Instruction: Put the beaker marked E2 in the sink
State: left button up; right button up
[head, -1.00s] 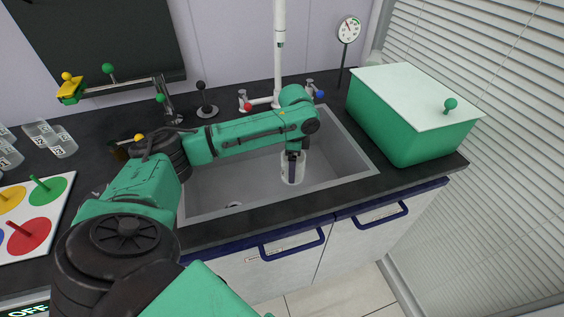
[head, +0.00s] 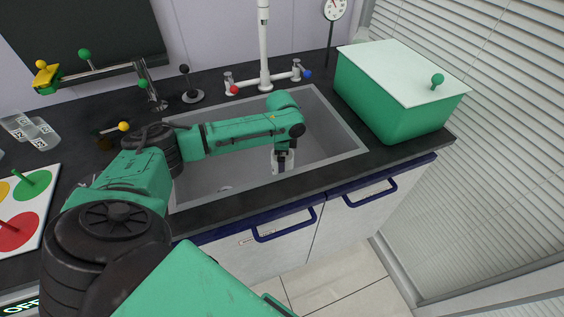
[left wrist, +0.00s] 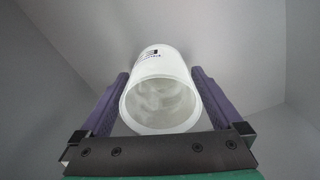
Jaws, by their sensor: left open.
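The sink (head: 330,135) is a grey basin set in the black counter. A whitish beaker (head: 290,160) is inside the basin, partly hidden behind my left gripper (head: 282,160). In the left wrist view the beaker (left wrist: 160,95) sits between the two purple fingers of my left gripper (left wrist: 160,100), its open mouth towards the camera. The jaws are open, with the fingers on both sides of the beaker. Dark print shows on its far side, but I cannot read it fully. My right gripper is not in view.
A green box with a white lid (head: 400,90) stands right of the sink. A tap (head: 264,60) rises behind it. More beakers (head: 40,132) and a board with coloured discs (head: 25,210) are on the left counter.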

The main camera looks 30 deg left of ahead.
pick_arm(q)
notch_tip(320, 180, up, 12)
dwell(0.6)
